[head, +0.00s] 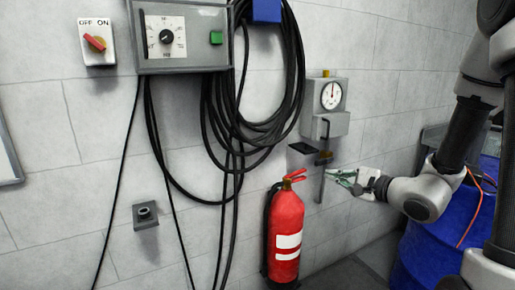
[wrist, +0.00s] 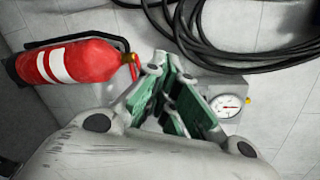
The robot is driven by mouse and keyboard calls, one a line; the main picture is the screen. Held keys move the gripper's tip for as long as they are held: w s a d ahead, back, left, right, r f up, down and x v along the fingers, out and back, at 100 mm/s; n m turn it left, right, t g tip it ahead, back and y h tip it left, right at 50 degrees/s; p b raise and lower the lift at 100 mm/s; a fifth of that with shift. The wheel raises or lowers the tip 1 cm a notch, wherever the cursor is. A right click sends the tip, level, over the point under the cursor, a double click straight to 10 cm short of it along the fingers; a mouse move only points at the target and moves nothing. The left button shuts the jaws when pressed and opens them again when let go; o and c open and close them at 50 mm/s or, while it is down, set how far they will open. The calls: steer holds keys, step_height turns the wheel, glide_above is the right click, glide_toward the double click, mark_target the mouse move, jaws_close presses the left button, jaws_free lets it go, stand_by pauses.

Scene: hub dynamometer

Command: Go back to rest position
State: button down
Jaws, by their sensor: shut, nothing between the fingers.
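My gripper (head: 342,180) is at the right of the head view, in front of the wall beneath the gauge box. Its green-padded fingers are shut with nothing between them. In the wrist view my gripper (wrist: 172,85) points up the picture, with the wall behind it. My arm comes in from the right edge of the head view.
A red fire extinguisher (head: 286,235) stands left of my gripper. A gauge box (head: 325,108) with a lever, hanging black cables (head: 290,75), a dial panel (head: 183,38) and an off/on switch (head: 97,42) are on the wall. A blue drum (head: 440,245) stands at right.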

steer(key=s+a+f+n+g+y, duration=0.1)
steer(key=s+a+n+g+y, duration=0.2)
steer(key=s, duration=0.4)
steer(key=s+a+f+n+g, duration=0.1)
steer(key=s+n+g, duration=0.2)
steer(key=s+g, duration=0.3)
steer(key=s+d+f+n+g+h, duration=0.1)
steer(key=s+d+n+g+h, duration=0.25)
steer(key=s, duration=0.55)
steer(key=s+d+r+n+t+h, duration=0.3)
steer(key=d+r+n+h, duration=0.4)
steer(key=d+r, duration=0.4)
steer(key=shift+d+r+h, duration=0.15)
steer(key=shift+d+h, duration=0.3)
steer(key=shift+d, duration=1.15)
steer(key=shift+t, duration=0.25)
